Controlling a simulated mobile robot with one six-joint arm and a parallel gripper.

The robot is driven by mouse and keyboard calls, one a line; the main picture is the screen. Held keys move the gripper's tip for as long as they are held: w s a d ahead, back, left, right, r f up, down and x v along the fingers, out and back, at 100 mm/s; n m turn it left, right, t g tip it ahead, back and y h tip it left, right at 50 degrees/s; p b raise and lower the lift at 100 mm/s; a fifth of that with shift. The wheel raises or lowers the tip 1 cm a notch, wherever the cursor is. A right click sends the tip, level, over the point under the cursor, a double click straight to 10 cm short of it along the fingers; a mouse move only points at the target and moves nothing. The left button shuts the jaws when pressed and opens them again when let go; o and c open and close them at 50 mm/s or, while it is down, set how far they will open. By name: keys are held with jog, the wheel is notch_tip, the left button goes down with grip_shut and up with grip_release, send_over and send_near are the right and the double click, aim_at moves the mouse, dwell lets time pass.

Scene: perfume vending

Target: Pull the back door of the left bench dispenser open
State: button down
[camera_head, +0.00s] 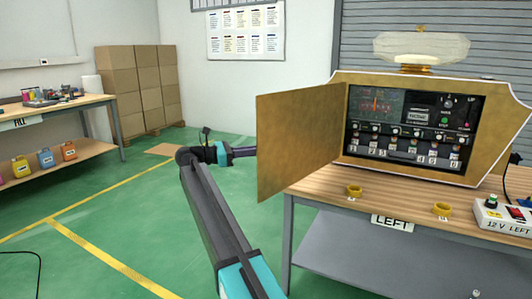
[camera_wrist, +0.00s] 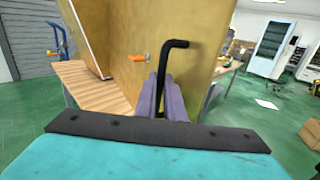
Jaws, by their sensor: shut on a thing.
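The left bench dispenser (camera_head: 500,120) is a gold cabinet on the wooden bench, with its inner panel of controls and numbered slots showing. Its back door (camera_head: 300,140) stands swung wide open to the left. In the wrist view the door (camera_wrist: 210,35) rises in front of my gripper, with a black bent handle (camera_wrist: 166,65) and a small orange part (camera_wrist: 138,58) to the handle's left. My gripper (camera_wrist: 162,100) has its purple fingers shut on the handle. In the head view the door hides the fingertips, and my wrist reaches its outer side from the left.
Another bench (camera_head: 60,107) with bottles and coloured containers stands at left. Stacked cartons (camera_head: 135,85) stand behind. Green floor is free left of my arm.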

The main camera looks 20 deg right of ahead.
jog(key=shift+a+f, duration=0.15)
jog(key=shift+f, duration=0.1)
jog(key=c, duration=1.8)
grip_release()
jog(key=shift+w, duration=0.1)
jog(key=shift+c, duration=0.2)
jog(key=shift+r, duration=0.15)
jog(key=w+a+p, duration=0.1)
jog(key=a, duration=1.2)
jog(key=shift+w+a, duration=0.3)
jog(key=shift+w, duration=0.05)
